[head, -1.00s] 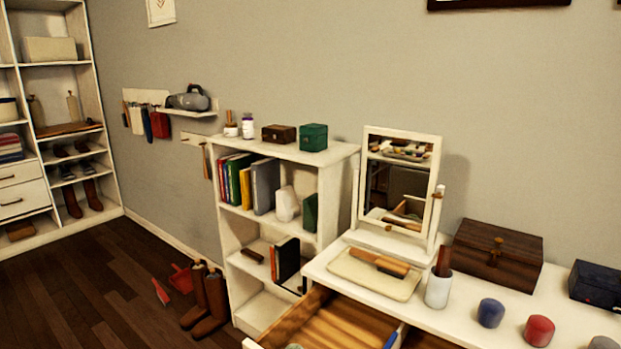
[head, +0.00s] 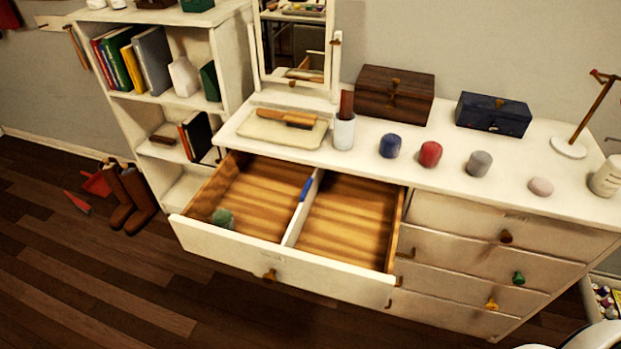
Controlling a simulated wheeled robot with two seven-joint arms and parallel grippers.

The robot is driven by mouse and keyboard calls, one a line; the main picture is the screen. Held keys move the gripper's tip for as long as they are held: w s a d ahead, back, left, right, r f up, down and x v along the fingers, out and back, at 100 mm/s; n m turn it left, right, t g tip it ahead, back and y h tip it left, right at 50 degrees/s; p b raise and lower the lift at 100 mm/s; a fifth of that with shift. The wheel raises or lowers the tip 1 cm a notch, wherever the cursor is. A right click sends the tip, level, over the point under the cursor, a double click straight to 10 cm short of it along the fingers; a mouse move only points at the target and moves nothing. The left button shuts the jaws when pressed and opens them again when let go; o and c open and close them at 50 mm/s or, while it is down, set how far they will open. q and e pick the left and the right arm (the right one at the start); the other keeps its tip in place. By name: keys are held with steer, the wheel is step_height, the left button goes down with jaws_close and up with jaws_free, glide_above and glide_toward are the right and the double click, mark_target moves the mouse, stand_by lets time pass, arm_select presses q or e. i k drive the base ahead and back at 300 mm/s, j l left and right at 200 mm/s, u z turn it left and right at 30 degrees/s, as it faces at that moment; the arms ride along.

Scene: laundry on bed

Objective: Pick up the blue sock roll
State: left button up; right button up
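The blue sock roll (head: 390,146) stands upright on the white dresser top (head: 455,178), right of a white cup (head: 344,133) and just left of the red sock roll (head: 430,154). A grey roll (head: 480,163) and a pale pink roll (head: 541,187) are farther right in the same row. A green roll (head: 223,218) lies in the left compartment of the open drawer (head: 262,262). Neither gripper shows in the head view.
The open drawer juts out below the dresser's left part; its right compartment (head: 345,225) looks empty. A stand (head: 570,148) is at right.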

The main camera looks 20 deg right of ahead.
mark_target(391, 144)
steer(key=i+j+z, duration=0.1)
steer(key=z, duration=0.3)
steer(key=i+j+z, duration=0.15)
steer(key=z, duration=0.25)
steer(key=i+j+z, duration=0.2)
steer(key=z, duration=0.2)
